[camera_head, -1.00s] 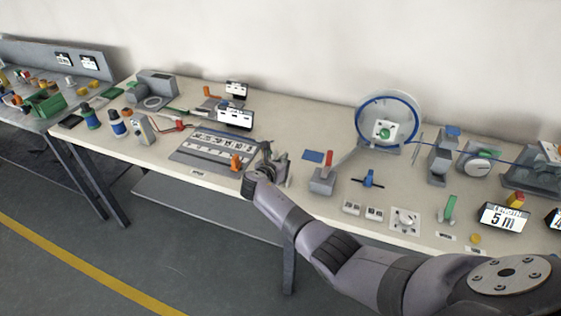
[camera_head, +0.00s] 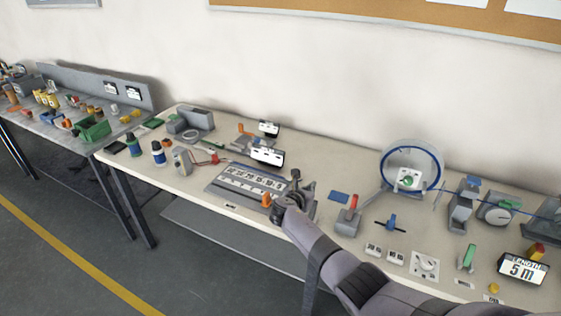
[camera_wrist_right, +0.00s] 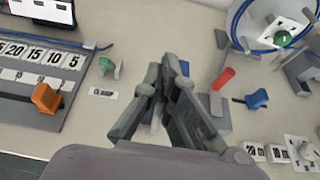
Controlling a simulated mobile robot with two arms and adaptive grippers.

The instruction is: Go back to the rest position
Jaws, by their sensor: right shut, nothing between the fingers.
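My right gripper (camera_head: 296,181) is over the table's front part, at the right end of a grey panel with printed numbers (camera_head: 248,178). In the right wrist view its fingers (camera_wrist_right: 165,78) are together with nothing between them. My left gripper is not in any view.
The long beige table (camera_head: 180,185) carries a blue-rimmed reel (camera_head: 411,168) behind, and a display reading 5 m (camera_head: 522,268) at the right. Bottles (camera_head: 158,153) stand at the left. A second bench (camera_head: 95,125) is farther left. The floor in front is clear.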

